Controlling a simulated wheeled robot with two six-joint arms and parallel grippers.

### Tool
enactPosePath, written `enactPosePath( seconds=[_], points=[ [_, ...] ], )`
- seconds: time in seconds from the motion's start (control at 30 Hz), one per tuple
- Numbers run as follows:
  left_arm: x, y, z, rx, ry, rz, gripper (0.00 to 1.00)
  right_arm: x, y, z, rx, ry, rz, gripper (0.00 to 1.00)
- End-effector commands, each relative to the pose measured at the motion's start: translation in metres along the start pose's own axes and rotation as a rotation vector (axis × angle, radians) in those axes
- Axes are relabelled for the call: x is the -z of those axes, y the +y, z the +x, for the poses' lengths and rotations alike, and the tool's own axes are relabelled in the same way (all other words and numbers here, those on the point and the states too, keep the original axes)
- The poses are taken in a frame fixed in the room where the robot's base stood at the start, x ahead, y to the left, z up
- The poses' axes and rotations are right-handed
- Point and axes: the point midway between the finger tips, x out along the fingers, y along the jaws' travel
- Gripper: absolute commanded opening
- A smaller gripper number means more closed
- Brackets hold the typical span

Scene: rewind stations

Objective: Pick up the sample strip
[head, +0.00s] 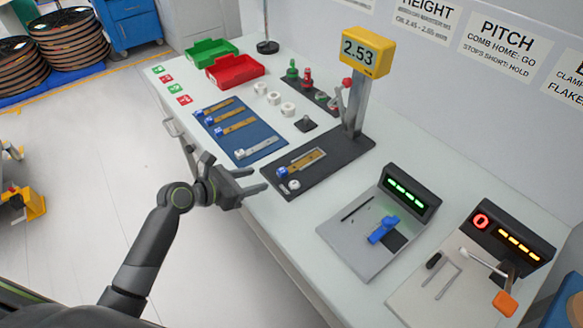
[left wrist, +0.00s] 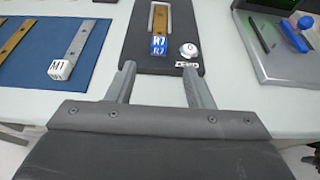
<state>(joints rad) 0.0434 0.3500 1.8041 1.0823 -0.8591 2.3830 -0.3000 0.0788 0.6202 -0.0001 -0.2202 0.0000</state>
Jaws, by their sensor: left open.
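A brown strip (head: 308,159) with a blue end block marked R7 (left wrist: 158,46) lies on the dark base of the gauge (head: 330,168). Several other strips lie on the blue mat (head: 262,133): brown ones (head: 236,126) with blue ends and a grey one (head: 260,147) with a white end block marked M1 (left wrist: 60,69). I cannot tell from the pictures which one is the sample strip. My left gripper (head: 259,181) is open and empty at the table's front edge, just short of the gauge base. Its fingers (left wrist: 159,78) point toward the R7 block, apart from it.
A white knob (head: 294,185) sits beside the R7 block. The gauge post carries a yellow display (head: 367,50) reading 2.53. Red (head: 235,70) and green (head: 211,51) trays stand at the back. Two device stations (head: 365,235) (head: 440,290) stand at right.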

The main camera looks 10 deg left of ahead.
Motion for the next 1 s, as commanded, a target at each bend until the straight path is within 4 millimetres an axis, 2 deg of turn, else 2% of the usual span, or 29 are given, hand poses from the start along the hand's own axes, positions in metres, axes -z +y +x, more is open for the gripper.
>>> enactPosePath(
  seconds=[0.1, 0.33, 0.63, 0.97, 1.0],
  points=[
    [0.000, 0.000, 0.018, 0.000, -0.001, -0.002, 0.47, 0.000, 0.000, 0.000, 0.000, 0.000, 0.000, 0.00],
    [-0.001, 0.001, 0.032, -0.001, 0.000, 0.000, 0.47, 0.000, 0.000, 0.000, 0.000, 0.000, 0.000, 0.00],
    [-0.002, 0.001, 0.071, -0.001, 0.000, 0.000, 0.47, 0.000, 0.000, -0.001, 0.000, 0.000, 0.000, 0.00],
    [-0.001, 0.002, 0.077, -0.001, 0.001, 0.002, 0.47, 0.000, 0.001, -0.001, -0.001, 0.000, 0.000, 0.00],
    [-0.001, 0.002, 0.077, -0.001, 0.001, 0.002, 0.43, 0.000, 0.001, -0.001, -0.001, 0.000, 0.000, 0.00]
  ],
)
